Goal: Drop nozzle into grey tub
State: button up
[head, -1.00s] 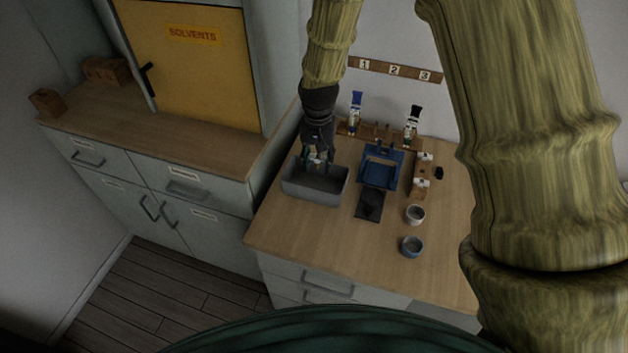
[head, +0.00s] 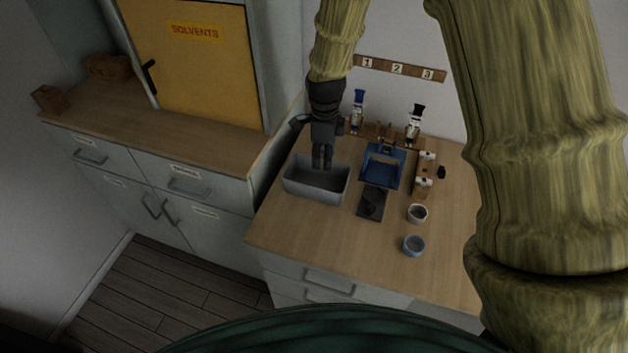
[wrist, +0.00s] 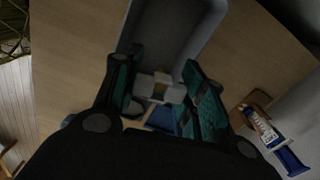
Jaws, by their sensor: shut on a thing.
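The grey tub (head: 303,190) is an open rectangular box at the left of the wooden bench in the head view. Its pale wall shows at the top of the wrist view (wrist: 208,22). My gripper (head: 322,167) points down over the far part of the tub. In the wrist view my gripper (wrist: 158,80) is shut on a small white nozzle (wrist: 160,88), with a teal finger pad on either side. The nozzle's exact height above the tub is hard to judge. In the head view the nozzle is hidden by the gripper.
Two nutcracker figures, one with a blue hat (head: 357,112), stand behind.

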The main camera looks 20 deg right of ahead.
jog(key=shift+d+m, duration=0.1)
jog(key=shift+m, duration=1.1)
jog(key=b, duration=0.5)
send_over(323, 185)
notch_tip(323, 185, down, 6)
jog(key=shift+r, duration=0.1)
jog(key=o, duration=0.7)
jog(key=shift+o, duration=0.4)
jog(key=shift+r, duration=0.4)
notch_tip(323, 185, up, 11)
jog(key=shift+r, duration=0.1)
